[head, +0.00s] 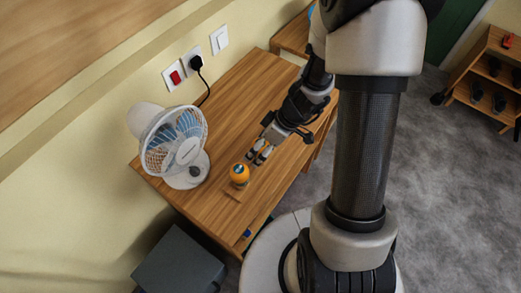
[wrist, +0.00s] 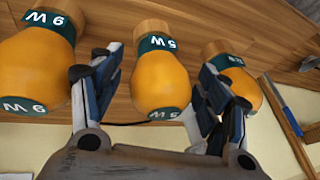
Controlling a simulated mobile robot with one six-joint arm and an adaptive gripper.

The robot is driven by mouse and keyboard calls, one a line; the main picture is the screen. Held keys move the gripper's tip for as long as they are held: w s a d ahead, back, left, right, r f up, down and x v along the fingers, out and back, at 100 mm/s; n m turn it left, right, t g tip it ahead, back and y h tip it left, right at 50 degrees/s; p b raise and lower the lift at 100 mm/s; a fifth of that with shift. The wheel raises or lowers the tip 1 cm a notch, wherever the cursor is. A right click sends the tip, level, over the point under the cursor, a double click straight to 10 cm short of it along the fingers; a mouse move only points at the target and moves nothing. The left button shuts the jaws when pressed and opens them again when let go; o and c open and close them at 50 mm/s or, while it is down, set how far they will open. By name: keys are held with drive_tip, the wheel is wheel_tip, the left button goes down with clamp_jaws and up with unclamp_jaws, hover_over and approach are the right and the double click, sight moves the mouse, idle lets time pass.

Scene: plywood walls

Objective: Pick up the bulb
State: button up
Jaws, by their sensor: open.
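Three orange bulbs with dark green label bands show in the wrist view. The left bulb (wrist: 35,70) reads "9 W", the middle bulb (wrist: 160,85) reads "5 W", and the label of the right bulb (wrist: 236,55) is partly hidden by a finger. In the head view one orange bulb (head: 239,175) shows near the table's front end; the others cannot be made out there. My gripper (head: 259,154) is open just beyond that bulb. In the wrist view the fingers (wrist: 158,72) stand on either side of the middle bulb; contact cannot be told.
A white fan (head: 175,145) stands on the wooden table (head: 245,100) left of the bulb. A plug with a black cord (head: 196,64) and a red switch (head: 174,76) are on the wall. A grey box (head: 178,265) is below the table. A shelf (head: 485,80) stands far right.

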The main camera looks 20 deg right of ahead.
drive_tip(key=shift+c, duration=0.3)
drive_tip(key=c, duration=1.1)
